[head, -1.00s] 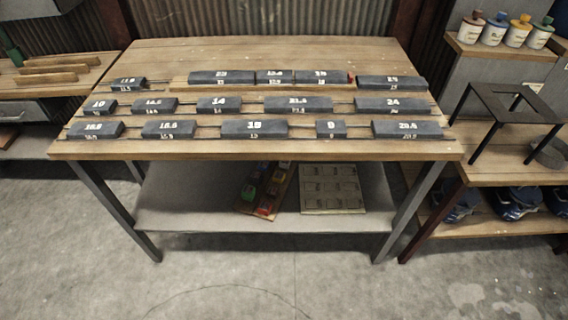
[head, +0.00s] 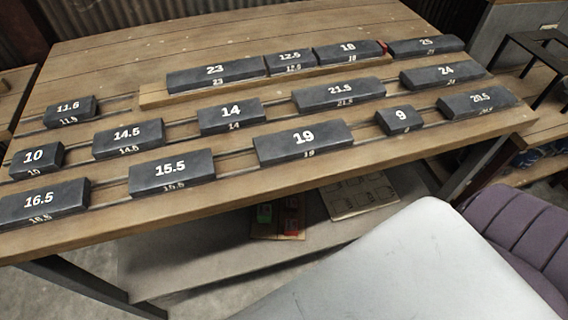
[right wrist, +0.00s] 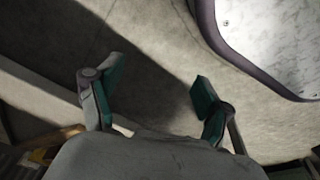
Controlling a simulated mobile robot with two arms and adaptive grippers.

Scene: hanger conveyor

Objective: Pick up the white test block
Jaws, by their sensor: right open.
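No white block shows in either view. Several dark grey blocks with white numbers lie in rows on the wooden table (head: 395,165). Among them are block 19 (head: 290,146), block 14 (head: 225,121), block 9 (head: 392,122) and block 16.5 (head: 30,208). My right gripper (right wrist: 155,78) shows in the right wrist view with its green-padded fingers apart. Nothing is between them, and bare floor lies beyond. My left gripper is in neither view.
A wooden strip (head: 152,99) carries blocks 23, 12.5 and 18, with a small red piece (head: 382,47) at its right end. A lower shelf (head: 190,270) holds a board with pockets (head: 350,197). A dark frame stand (head: 528,45) is at right.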

